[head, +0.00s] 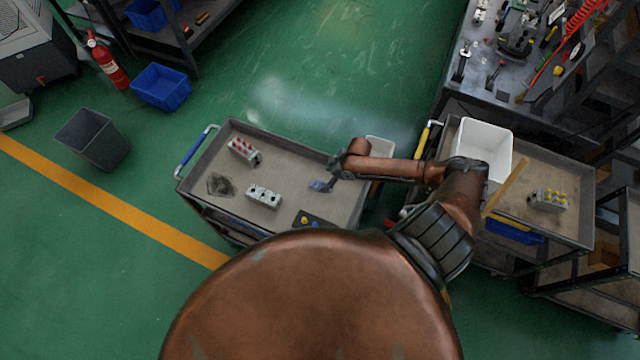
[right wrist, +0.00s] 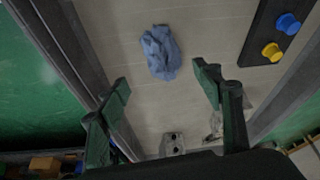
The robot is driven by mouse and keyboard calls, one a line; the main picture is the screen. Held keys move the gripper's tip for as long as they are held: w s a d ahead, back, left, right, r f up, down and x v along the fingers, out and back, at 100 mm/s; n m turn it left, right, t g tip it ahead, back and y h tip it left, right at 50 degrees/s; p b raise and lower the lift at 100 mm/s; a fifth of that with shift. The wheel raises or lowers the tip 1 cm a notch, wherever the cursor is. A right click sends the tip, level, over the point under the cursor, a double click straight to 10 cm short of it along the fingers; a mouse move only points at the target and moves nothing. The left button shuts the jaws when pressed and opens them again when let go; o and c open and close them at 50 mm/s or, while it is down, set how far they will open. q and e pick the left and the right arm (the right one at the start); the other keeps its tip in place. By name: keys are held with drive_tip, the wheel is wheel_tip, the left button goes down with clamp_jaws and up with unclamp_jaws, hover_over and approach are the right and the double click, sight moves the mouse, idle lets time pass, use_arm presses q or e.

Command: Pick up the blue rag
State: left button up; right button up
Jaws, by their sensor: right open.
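The blue rag (head: 318,186) lies crumpled on the grey-brown top of the left cart, right of its middle. In the right wrist view the rag (right wrist: 160,53) lies flat-side down on the bare surface, beyond my fingertips. My right gripper (head: 332,180) reaches over the cart from the right, close by the rag, and partly covers it in the head view. In the wrist view its fingers (right wrist: 162,84) are spread wide with nothing between them. They appear to be above the surface and apart from the rag. My left gripper is not in view.
On the same cart are a red-topped valve block (head: 243,151), a grey valve block (head: 263,196), a dark crumpled item (head: 220,184) and a dark panel with yellow and blue knobs (right wrist: 277,38). A raised rim (head: 270,133) surrounds the cart top. A white bin (head: 483,140) stands right.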

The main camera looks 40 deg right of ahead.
sight(323, 183)
drive_tip(key=x, duration=0.4)
drive_tip(key=shift+s+a+f+p, duration=0.2)
drive_tip(key=shift+f+p, duration=0.1)
drive_tip(key=shift+p, duration=0.1)
drive_tip(key=shift+w+a+f, duration=0.1)
drive_tip(key=shift+f, duration=0.15)
drive_tip(key=c, duration=0.3)
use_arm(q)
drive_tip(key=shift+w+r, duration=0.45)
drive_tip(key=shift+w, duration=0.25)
use_arm(e)
drive_tip(key=c, duration=0.9)
